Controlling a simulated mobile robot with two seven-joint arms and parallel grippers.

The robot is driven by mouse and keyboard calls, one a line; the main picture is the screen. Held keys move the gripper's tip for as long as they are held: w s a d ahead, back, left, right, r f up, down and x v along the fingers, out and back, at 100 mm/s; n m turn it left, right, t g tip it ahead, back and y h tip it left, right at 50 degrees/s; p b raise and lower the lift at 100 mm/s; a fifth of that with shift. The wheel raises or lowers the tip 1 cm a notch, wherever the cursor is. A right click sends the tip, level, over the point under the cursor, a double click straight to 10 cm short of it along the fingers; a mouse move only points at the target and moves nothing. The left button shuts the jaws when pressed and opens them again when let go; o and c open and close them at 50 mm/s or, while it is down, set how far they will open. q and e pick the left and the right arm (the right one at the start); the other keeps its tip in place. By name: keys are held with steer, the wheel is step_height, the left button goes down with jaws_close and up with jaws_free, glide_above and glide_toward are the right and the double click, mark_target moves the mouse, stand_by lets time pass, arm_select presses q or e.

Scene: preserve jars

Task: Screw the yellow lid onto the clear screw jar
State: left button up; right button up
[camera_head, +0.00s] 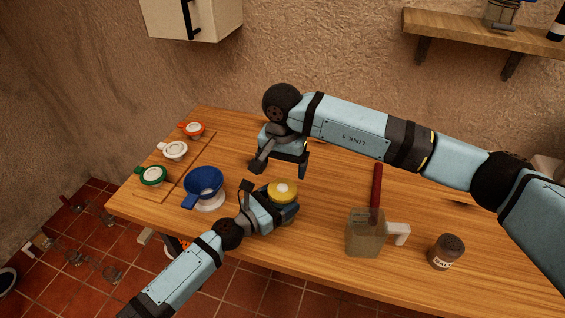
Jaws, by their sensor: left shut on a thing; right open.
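The yellow lid (283,191), with a pale round centre, sits at the fingers of my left gripper (274,204). This gripper comes in from below left and is shut on what is under the lid, which I take to be the clear screw jar. The jar itself is hidden by the lid and fingers, so I cannot tell how the lid sits on it. My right gripper (280,168) is open and empty, pointing down, above and just behind the lid, with its fingers apart.
A blue funnel (204,181) stands on a whitish jar left of the lid. Red (191,129), white (175,150) and green (152,176) ringed lids lie on a board at the left.

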mark_target(282, 188)
step_height(282, 188, down, 8)
steer(key=shift+r, duration=0.2)
stand_by(0.3)
steer(key=c, duration=0.7)
steer(key=m, duration=1.3)
steer(key=o, duration=0.9)
